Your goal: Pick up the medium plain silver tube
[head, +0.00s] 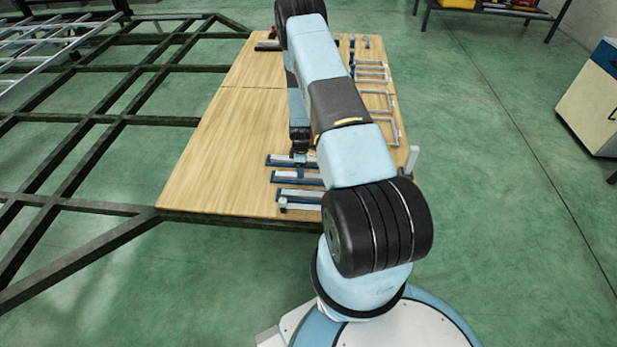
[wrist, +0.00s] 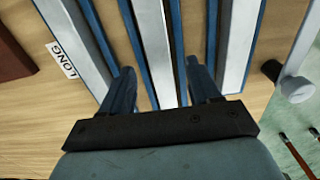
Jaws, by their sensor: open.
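Several plain silver tubes lie side by side in blue-edged holders on the wooden table. In the wrist view, the middle silver tube (wrist: 152,40) runs between the fingers of my gripper (wrist: 160,74). One silver tube (wrist: 75,38) lies to its left, near a "LONG" label, and another (wrist: 240,45) lies to its right. No label reading medium shows; the middle one is likely the medium tube. My gripper is open and not closed on anything. In the head view, my gripper (head: 299,157) is low over the tube row, and my arm hides the tubes' right ends.
The wooden table (head: 225,150) is clear on its left. Grey bracket-like frames (head: 372,72) lie along its right side. A dark chassis frame (head: 110,118) extends left. In the wrist view, a grey round-ended part (wrist: 294,88) stands at the right near the table edge.

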